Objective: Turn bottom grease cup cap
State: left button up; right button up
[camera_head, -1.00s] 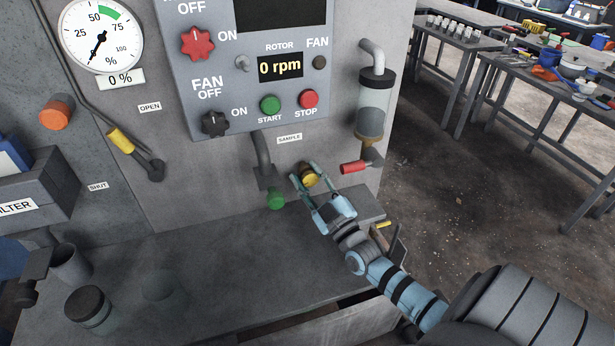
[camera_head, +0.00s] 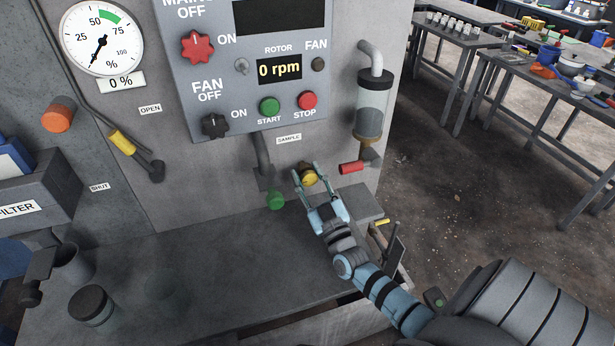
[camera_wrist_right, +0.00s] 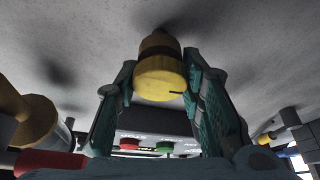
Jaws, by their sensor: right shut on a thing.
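The yellow grease cup cap (camera_head: 309,179) sits low on the machine's front panel, below the SAMPLE label. My right gripper (camera_head: 308,174) reaches up to it from below right, with one finger on each side, and is shut on it. In the right wrist view, the round yellow cap (camera_wrist_right: 159,78) shows between the two teal finger pads (camera_wrist_right: 160,88), with a short dark mark on its right side. Finger contact is hard to see there. My left gripper is not in view.
A green-ended part (camera_head: 276,200) is left of the cap, and a red-handled valve (camera_head: 351,167) under a glass cup (camera_head: 372,107) is to its right. A grey ledge (camera_head: 200,270) spreads below. A lidded jar (camera_head: 92,305) stands at front left.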

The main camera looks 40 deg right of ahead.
jog(key=shift+f, duration=0.1)
jog(key=o, duration=1.2)
jog(key=shift+c, duration=0.2)
jog(key=shift+s+f, duration=0.1)
jog(key=shift+s, duration=0.1)
jog(key=s+a, duration=0.2)
jog(key=s, duration=1)
jog(key=shift+s+a, duration=0.2)
jog(key=shift+a, duration=0.15)
jog(key=shift+f, duration=0.1)
